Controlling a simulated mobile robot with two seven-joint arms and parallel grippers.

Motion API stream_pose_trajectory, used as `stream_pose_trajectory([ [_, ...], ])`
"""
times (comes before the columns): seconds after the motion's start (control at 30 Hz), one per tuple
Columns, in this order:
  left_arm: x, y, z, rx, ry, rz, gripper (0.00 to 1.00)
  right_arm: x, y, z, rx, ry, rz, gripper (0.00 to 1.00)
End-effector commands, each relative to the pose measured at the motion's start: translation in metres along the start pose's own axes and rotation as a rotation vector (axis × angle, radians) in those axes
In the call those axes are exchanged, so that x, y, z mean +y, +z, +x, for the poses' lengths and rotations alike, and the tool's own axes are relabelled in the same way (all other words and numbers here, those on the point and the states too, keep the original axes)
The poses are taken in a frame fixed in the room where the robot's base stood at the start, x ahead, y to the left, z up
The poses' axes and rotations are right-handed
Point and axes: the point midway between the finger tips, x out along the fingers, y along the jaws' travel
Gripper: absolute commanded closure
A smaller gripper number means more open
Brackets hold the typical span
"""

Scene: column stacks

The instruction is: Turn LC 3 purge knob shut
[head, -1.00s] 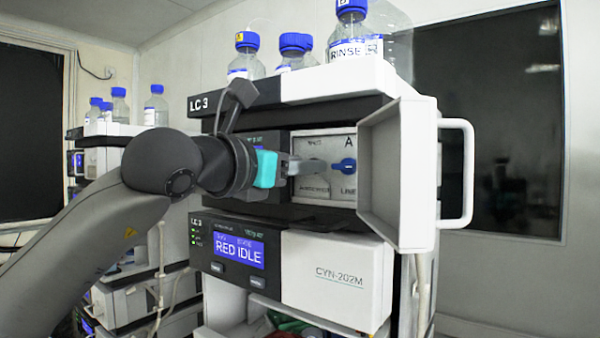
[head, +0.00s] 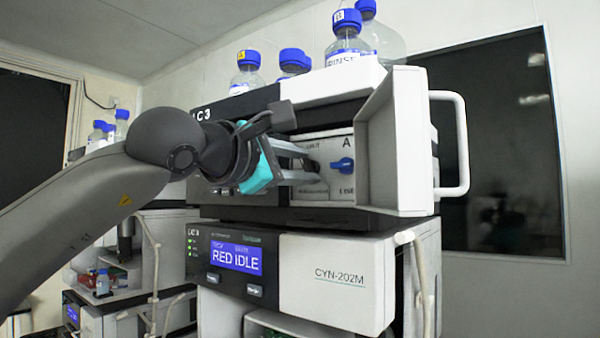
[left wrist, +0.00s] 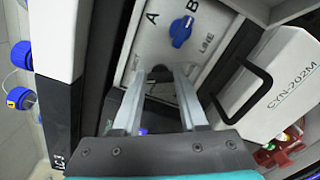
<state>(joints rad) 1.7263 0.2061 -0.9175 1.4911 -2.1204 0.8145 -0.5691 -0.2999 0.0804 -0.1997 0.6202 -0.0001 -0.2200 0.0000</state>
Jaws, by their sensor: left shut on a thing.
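The LC 3 unit (head: 335,83) has its front compartment open on a white panel (head: 335,146). My left gripper (head: 316,172) reaches the panel left of the blue knob. In the left wrist view its fingers (left wrist: 161,72) close around a small dark knob (left wrist: 160,73), seemingly the purge knob. The fingers mostly hide it, so its setting cannot be read. My right gripper is not in view.
The white door (head: 397,140) stands swung open at the right, with a handle (head: 460,145). Blue-capped bottles (head: 347,45) stand on top. A black handle (left wrist: 246,90) is close to the fingers.

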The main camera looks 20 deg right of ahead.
Motion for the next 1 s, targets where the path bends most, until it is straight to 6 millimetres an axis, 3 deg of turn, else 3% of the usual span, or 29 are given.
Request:
stream_pose_trajectory([
  [0.5,-0.0016,-0.0004,0.0,0.0,-0.001,0.399,1.0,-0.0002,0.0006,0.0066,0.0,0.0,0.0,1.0],
  [1.0,-0.0017,0.0,0.0,-0.001,0.0,0.512,1.0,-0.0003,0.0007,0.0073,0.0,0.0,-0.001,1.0],
])
